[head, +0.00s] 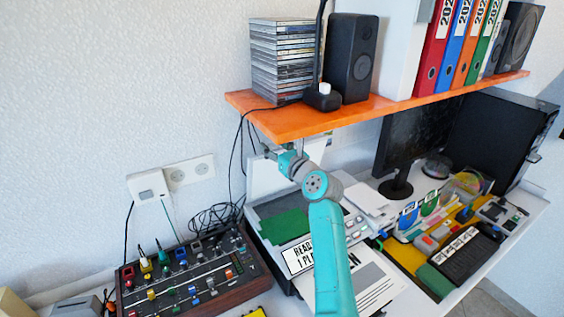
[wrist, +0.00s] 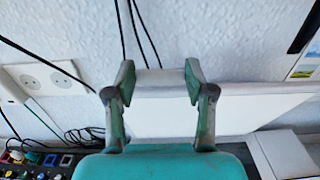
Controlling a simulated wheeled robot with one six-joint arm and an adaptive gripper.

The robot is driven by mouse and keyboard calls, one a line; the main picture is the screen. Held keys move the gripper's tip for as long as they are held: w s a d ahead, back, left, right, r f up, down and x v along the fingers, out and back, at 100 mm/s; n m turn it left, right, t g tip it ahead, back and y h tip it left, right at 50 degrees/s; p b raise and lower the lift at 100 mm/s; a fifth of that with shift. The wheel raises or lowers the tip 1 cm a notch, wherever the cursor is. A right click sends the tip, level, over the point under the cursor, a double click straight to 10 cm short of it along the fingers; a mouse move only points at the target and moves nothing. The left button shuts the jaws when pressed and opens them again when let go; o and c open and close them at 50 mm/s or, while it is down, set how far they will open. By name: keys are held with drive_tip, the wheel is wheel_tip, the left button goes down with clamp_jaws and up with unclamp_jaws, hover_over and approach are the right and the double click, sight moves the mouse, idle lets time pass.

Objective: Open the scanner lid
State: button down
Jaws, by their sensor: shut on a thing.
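The scanner (head: 262,211) stands on the desk below the orange shelf, with a green sheet (head: 286,227) on its bed. Its white lid (head: 262,176) stands raised, roughly upright, near the wall; part of it is hidden behind my arm. In the wrist view the lid (wrist: 165,117) spans the picture behind and below the fingers. My gripper (head: 279,151) is at the lid's top edge, just under the shelf. In the wrist view my gripper (wrist: 160,78) has its fingers on both sides of a pale part of the lid's edge, shut on it.
The orange shelf (head: 290,122) hangs close above my gripper, carrying a CD stack (head: 282,62), a speaker (head: 350,58) and binders. An audio mixer (head: 188,275) stands left of the scanner. A monitor (head: 415,137) and a crowded desk lie right. Black cables hang along the wall.

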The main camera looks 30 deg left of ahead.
drive_tip(key=shift+w+a+r, duration=0.45)
drive_tip(key=shift+w+a, duration=0.05)
drive_tip(key=shift+a, duration=0.25)
drive_tip(key=shift+w+a+r, duration=0.45)
drive_tip(key=shift+a, duration=0.3)
drive_tip(key=shift+c, duration=2)
unclamp_jaws()
drive_tip(key=shift+f, duration=0.2)
drive_tip(key=shift+s+d+f, duration=0.1)
drive_tip(key=shift+s+d, duration=0.1)
drive_tip(key=shift+d, duration=0.1)
drive_tip(key=v, duration=1.1)
drive_tip(key=shift+s, duration=0.15)
drive_tip(key=shift+d, duration=0.3)
